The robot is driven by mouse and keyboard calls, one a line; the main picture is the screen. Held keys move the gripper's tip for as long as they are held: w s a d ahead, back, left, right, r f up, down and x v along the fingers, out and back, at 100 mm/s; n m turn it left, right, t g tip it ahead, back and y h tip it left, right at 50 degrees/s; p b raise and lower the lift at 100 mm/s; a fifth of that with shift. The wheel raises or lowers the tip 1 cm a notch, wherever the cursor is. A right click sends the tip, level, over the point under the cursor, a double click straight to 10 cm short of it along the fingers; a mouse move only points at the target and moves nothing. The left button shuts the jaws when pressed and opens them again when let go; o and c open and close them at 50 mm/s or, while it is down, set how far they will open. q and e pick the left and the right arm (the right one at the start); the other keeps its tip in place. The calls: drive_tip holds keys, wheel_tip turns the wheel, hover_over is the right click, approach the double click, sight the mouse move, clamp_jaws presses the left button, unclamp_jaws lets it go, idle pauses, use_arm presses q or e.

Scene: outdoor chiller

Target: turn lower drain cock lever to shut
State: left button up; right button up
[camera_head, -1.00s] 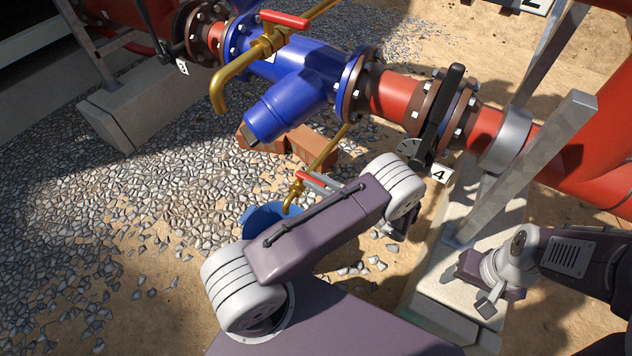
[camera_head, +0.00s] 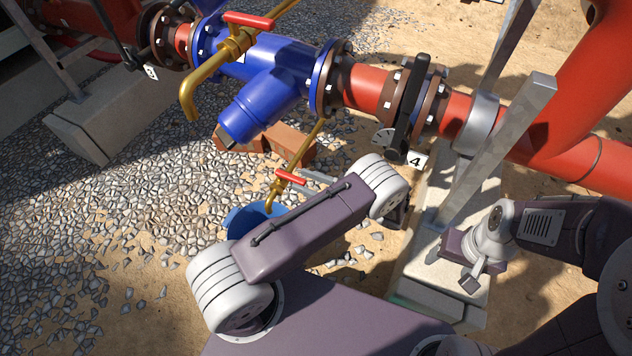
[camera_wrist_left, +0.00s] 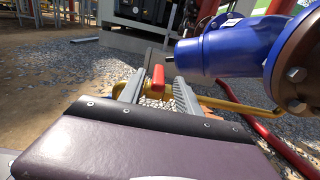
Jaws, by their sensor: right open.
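The lower drain cock has a red lever (camera_head: 291,177) on a brass pipe, below the blue strainer body (camera_head: 268,85) and above a blue bucket. In the left wrist view the red lever (camera_wrist_left: 158,76) lies between the two grey fingers of my left gripper (camera_wrist_left: 157,84). These fingers are apart, and I cannot tell whether either touches the lever. In the head view my left arm link hides most of that gripper; a grey finger shows just right of the lever. My right gripper (camera_head: 472,276) is open and empty, low at the right over the concrete plinth.
A second red lever (camera_head: 249,20) sits on the upper brass cock. The blue bucket (camera_head: 240,220) is partly hidden by my arm. A black valve handle (camera_head: 408,115) with a "4" tag and a slanted metal strut (camera_head: 500,145) stand at the right. Gravel lies open at the left.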

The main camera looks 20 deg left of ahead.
use_arm(q)
drive_tip(key=d+p, duration=0.1)
drive_tip(key=d, duration=0.5)
drive_tip(key=shift+s, duration=0.2)
